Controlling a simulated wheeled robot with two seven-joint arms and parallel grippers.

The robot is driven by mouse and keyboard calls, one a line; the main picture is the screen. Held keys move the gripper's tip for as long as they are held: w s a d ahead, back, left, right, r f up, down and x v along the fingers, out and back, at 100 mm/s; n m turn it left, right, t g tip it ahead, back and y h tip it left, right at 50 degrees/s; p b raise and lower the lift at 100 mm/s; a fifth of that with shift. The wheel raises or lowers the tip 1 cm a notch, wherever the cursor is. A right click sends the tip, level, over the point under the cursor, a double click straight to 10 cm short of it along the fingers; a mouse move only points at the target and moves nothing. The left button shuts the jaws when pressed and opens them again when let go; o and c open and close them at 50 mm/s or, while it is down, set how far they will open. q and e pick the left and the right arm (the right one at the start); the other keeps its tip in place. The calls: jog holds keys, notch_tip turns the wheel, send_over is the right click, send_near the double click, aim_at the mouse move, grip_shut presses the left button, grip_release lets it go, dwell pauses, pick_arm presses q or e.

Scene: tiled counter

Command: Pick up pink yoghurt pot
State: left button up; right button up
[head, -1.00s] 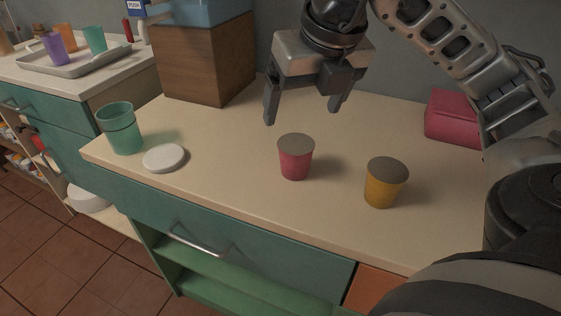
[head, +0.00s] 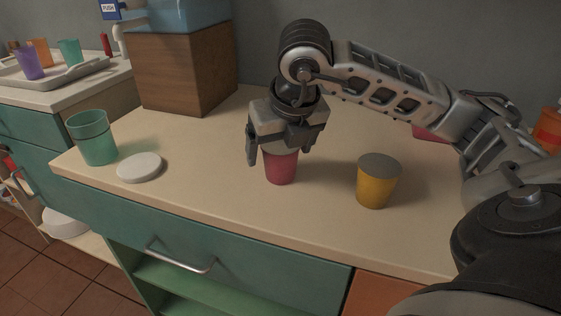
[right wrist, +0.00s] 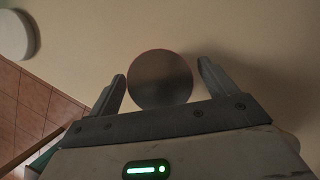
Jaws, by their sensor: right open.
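The pink yoghurt pot (head: 281,168) stands upright on the counter, its upper part partly hidden behind my right gripper in the head view. My right gripper (head: 276,158) is over it, pointing down, with its fingers open on either side of the pot's top. In the right wrist view the pot's round grey lid (right wrist: 160,79) lies between the fingertips of the right gripper (right wrist: 163,80), with a gap showing on the right; on the left the finger is close to the lid. My left gripper is in neither view.
A yellow pot (head: 378,182) with a grey lid stands to the right. A green cup (head: 93,140) and a white round lid (head: 139,167) are at the left. A wooden box (head: 184,70) stands behind. The counter's front edge is close.

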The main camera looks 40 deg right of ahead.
jog(key=shift+x, duration=1.15)
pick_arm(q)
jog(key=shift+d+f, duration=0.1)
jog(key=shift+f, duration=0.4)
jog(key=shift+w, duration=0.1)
pick_arm(e)
jog(key=c, duration=1.1)
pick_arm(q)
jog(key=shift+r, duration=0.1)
pick_arm(e)
jog(key=shift+r, duration=0.1)
